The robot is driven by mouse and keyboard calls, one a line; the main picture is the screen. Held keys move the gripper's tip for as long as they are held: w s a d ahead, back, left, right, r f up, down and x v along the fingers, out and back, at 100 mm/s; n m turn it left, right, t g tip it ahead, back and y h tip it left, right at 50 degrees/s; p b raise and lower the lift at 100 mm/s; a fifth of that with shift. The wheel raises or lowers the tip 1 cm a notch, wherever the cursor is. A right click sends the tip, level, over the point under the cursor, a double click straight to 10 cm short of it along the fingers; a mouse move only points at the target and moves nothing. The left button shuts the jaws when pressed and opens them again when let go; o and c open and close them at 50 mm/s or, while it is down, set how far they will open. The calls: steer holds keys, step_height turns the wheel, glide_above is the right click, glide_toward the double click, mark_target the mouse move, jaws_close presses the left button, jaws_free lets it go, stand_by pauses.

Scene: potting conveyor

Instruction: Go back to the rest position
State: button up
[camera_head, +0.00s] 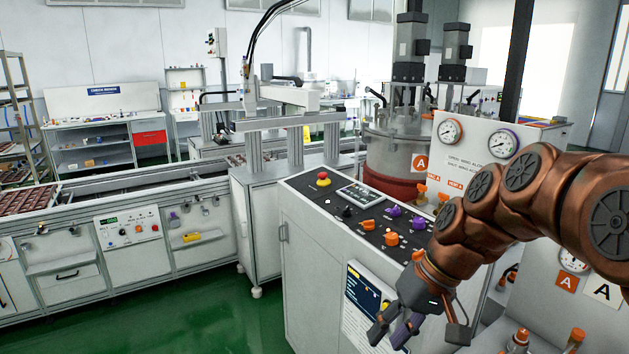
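My gripper (392,331) hangs at the lower right of the head view, at the end of my copper-coloured arm. It points down and left, in front of the control cabinet's side. Its dark fingers look spread a little, with a purple piece (404,332) at them. I cannot tell whether that piece is held or is part of the gripper. The control panel (325,206) on the cabinet top is just behind and above the gripper. It carries a red emergency button (323,178), orange knobs (391,239) and purple knobs (393,211).
A display sheet (366,305) is on the cabinet side near my gripper. A gauge panel (475,150) and a metal tank (390,150) stand behind my arm. The conveyor (140,190) runs left, with brown trays (28,200). The green floor (200,300) at front left is clear.

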steer(key=s+d+f+h, duration=0.1)
steer(key=s+d+f, duration=0.1)
steer(key=s, duration=0.5)
steer(key=s+d+f+m+g+h, duration=0.1)
steer(key=s+d+f+h, duration=0.1)
steer(key=s+f, duration=0.2)
steer(key=s+d+f+h, duration=0.2)
steer(key=s+f, duration=0.1)
steer(key=s, duration=0.8)
steer(key=shift+f+m+g, duration=0.35)
steer(key=shift+m+g, duration=0.05)
steer(key=shift+w+a, duration=0.1)
